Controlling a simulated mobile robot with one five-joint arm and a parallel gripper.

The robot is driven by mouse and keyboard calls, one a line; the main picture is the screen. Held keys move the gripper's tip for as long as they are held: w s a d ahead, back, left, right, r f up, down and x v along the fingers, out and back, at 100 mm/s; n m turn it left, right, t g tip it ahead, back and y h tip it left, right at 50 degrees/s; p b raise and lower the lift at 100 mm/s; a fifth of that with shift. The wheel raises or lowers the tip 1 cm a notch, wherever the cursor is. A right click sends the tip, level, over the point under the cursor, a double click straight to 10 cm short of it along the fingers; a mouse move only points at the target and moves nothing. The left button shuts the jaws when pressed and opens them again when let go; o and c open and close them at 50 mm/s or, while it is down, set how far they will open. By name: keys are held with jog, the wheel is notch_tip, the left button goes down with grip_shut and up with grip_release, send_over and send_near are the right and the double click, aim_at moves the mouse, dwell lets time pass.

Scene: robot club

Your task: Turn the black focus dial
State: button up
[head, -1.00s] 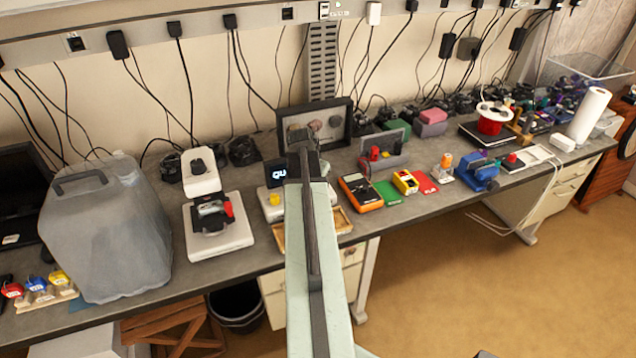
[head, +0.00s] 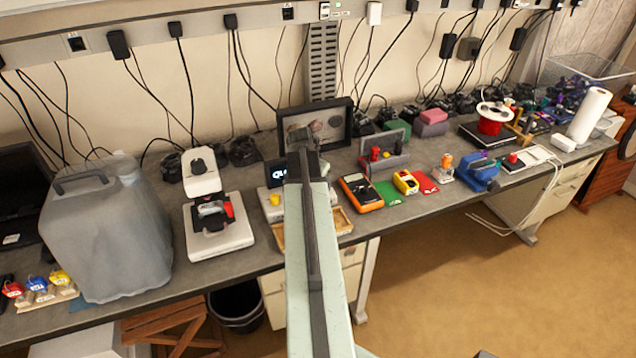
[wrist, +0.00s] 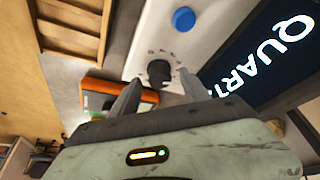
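A black dial (wrist: 158,72) with small marks around it sits on a white panel (wrist: 150,35) in the wrist view. My gripper (wrist: 160,80) is open, with one finger on each side of the dial. A gap shows between the dial and each finger, and I cannot tell whether the fingertips reach its depth. In the head view my arm covers the dial and most of the white device (head: 270,205) with the screen.
A blue button (wrist: 184,18) and a lit screen (wrist: 265,55) are close to the dial. An orange meter (head: 360,192) lies right of my arm. A white instrument (head: 217,232) and a large grey jug (head: 105,230) stand left on the bench.

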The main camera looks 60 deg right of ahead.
jog(key=p+v, duration=0.7)
jog(key=v, duration=0.1)
jog(key=shift+f, duration=0.15)
